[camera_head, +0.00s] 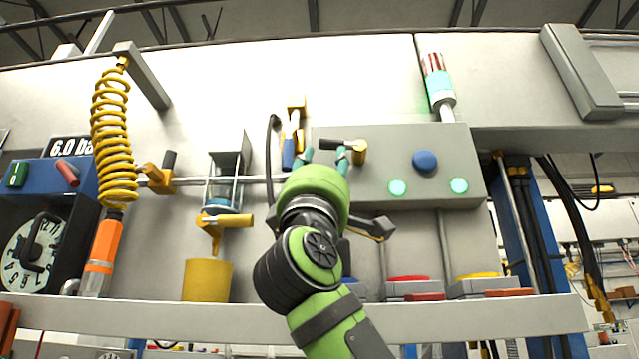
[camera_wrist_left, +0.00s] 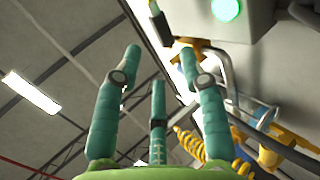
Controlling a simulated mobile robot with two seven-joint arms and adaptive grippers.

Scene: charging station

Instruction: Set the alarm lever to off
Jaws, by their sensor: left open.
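The alarm lever (camera_head: 342,146) has a black handle and a yellow hub on the upper left of a grey control box (camera_head: 390,170). In the head view its handle points left from the hub, roughly level. My left gripper (camera_head: 325,157) is open, its teal fingers pointing up just below the handle; the green palm hides part of the box. In the left wrist view the gripper (camera_wrist_left: 159,62) is empty with its fingers spread. My right gripper is not in view.
The box carries a blue button (camera_head: 425,161) and two lit green lamps (camera_head: 398,188). A signal light (camera_head: 438,85) stands above it. A yellow coiled hose (camera_head: 113,135), a yellow cup (camera_head: 207,280) and a shelf edge (camera_head: 450,317) lie around my arm.

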